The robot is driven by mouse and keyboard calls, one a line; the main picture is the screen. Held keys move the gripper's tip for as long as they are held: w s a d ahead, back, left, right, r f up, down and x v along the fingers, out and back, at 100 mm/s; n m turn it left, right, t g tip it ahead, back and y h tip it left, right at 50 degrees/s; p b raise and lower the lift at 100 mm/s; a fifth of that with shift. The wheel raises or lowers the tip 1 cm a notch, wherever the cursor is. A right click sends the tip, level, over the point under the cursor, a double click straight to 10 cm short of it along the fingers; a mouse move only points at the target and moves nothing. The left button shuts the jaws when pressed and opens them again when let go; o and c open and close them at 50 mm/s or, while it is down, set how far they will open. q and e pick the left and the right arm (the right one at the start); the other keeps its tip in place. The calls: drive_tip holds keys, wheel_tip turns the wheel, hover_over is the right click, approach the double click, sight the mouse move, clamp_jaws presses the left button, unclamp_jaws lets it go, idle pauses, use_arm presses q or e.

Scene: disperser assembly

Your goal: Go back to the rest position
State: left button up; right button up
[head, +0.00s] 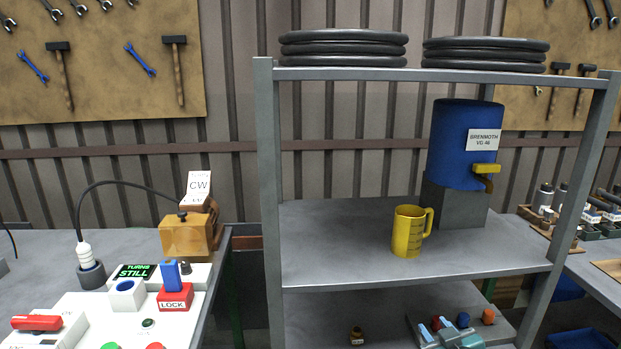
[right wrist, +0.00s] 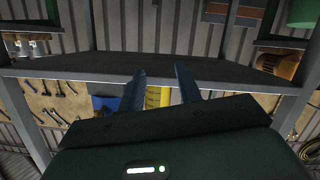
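My right gripper (head: 437,328) shows at the bottom edge of the head view, in front of the lower shelf, partly cut off by the frame. In the right wrist view, which is upside down, its two fingers (right wrist: 160,84) stand apart with nothing between them. The yellow measuring mug (head: 408,231) stands upright on the middle shelf, apart from the gripper; it shows beyond the fingers in the right wrist view (right wrist: 154,97). The blue drum (head: 462,145) with a yellow tap stands on a grey block to its right. My left gripper is not in view.
The shelf rack (head: 340,262) has grey posts and black discs (head: 343,48) on top. A knobbed tray (head: 506,330) and a small brown item (head: 356,336) are on the lower shelf.

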drive_tip(key=s+a+f+g+y, duration=0.1)
drive_tip(key=s+a+f, duration=0.2)
drive_tip(key=s, duration=0.6)
drive_tip(key=s+a+f+g+y, duration=0.1)
drive_tip(key=s+a+f, duration=0.3)
drive_tip(key=s, duration=0.6)
drive_tip(key=s+a+f+g, duration=0.2)
drive_tip(key=s+a+f, duration=0.2)
drive_tip(key=s, duration=0.5)
drive_tip(key=shift+s+a+m+y, duration=0.3)
drive_tip(key=shift+a+m+y, duration=0.1)
drive_tip(key=shift+a, duration=0.35)
